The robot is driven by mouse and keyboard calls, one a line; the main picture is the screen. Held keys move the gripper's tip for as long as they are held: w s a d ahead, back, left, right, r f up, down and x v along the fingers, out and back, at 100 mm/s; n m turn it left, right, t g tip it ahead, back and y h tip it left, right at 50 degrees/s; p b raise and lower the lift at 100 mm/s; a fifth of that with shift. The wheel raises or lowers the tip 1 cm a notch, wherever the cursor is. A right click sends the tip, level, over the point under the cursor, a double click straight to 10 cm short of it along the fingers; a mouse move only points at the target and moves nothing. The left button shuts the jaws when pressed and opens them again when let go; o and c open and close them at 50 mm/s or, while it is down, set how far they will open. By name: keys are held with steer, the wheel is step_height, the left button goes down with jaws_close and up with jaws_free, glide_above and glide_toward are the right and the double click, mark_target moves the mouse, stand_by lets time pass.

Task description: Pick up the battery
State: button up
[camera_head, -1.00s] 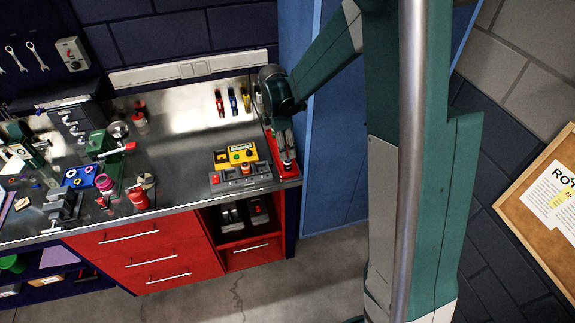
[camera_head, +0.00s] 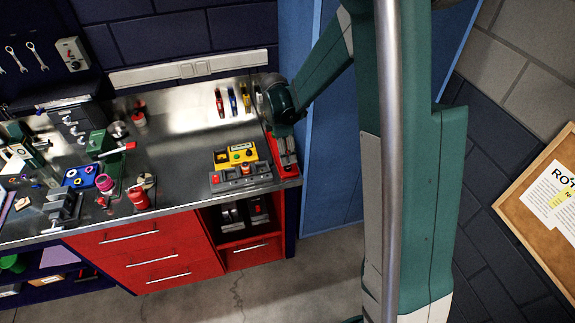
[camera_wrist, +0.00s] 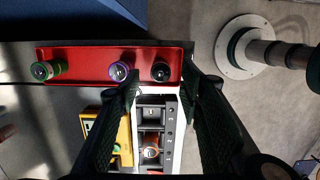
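Several cylinders that look like batteries show in the wrist view. A green-ringed battery (camera_wrist: 42,71), a purple-ringed battery (camera_wrist: 119,71) and a dark battery (camera_wrist: 161,72) stand in a red tray (camera_wrist: 80,58). My gripper (camera_wrist: 160,84) is open, with one finger on each side of the dark battery in the picture. I cannot tell its height above it. Another round, copper-coloured end (camera_wrist: 151,153) sits in a slot of the grey charger-like block (camera_wrist: 169,130). In the head view, my gripper (camera_head: 287,147) is over the red tray (camera_head: 290,173) at the bench's right end.
A yellow device (camera_head: 235,154) stands beside the grey block (camera_head: 240,178), close left of the tray. Screwdrivers (camera_head: 233,101) lie behind. A blue cabinet (camera_head: 325,180) borders the bench's right side. A red pot (camera_head: 140,197) and a vise stand farther left.

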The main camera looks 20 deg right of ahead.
steer(key=shift+d+f, duration=0.15)
steer(key=shift+f, duration=1.1)
steer(key=shift+d+f, duration=0.15)
steer(key=shift+f, duration=1.05)
steer(key=shift+c, duration=0.7)
steer(key=c, duration=0.9)
